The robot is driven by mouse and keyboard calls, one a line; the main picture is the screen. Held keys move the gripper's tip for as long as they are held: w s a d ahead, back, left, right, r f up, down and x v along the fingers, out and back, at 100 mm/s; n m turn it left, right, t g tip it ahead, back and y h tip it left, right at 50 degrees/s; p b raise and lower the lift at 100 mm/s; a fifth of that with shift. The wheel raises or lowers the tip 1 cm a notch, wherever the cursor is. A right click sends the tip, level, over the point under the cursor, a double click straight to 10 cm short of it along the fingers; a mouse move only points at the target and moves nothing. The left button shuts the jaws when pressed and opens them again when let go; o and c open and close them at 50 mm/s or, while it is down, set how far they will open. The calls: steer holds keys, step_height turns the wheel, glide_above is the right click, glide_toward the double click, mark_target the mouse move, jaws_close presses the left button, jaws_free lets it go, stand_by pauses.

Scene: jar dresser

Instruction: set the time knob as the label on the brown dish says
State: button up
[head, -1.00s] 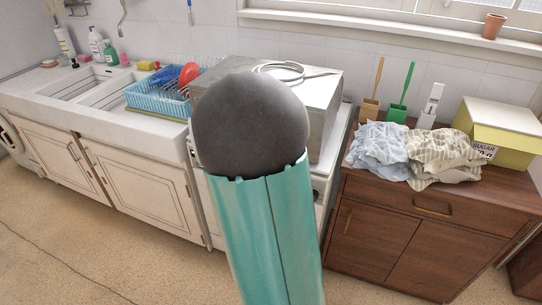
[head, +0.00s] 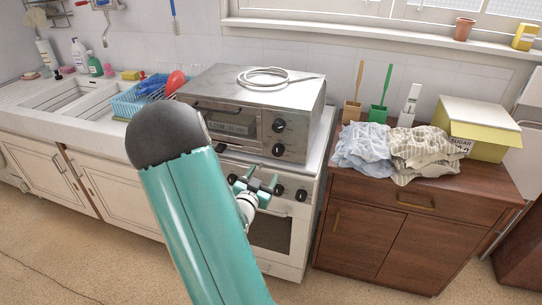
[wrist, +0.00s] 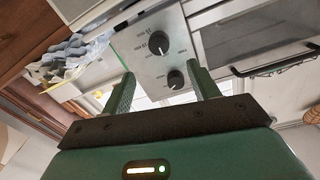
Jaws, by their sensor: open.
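A silver countertop oven (head: 255,95) stands on the white stove. Its right front panel has an upper dark knob (head: 278,126) and a lower dark knob (head: 278,149). The wrist view is turned round and shows two knobs, one (wrist: 158,43) and a smaller-looking one (wrist: 175,79); their print is too small to read. My gripper (head: 257,184) is open and empty, in front of the stove and below the oven panel. In the wrist view its fingers (wrist: 162,84) frame the panel, apart from the knobs. A strip with unreadable lettering (head: 228,128) shows in the oven door. I cannot make out a brown dish.
The stove has its own dark knobs (head: 301,195) below the oven. A cable (head: 265,77) lies on the oven. The brown dresser (head: 385,235) at right carries crumpled cloths (head: 362,148) and a yellow box (head: 480,125). A blue dish rack (head: 140,98) is left.

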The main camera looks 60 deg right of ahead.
mark_target(277, 153)
steer(key=d, duration=0.8)
steer(key=w+d, duration=0.1)
steer(key=d, duration=0.2)
steer(key=shift+d, duration=0.4)
steer(key=shift+c, duration=0.4)
steer(key=c, duration=0.9)
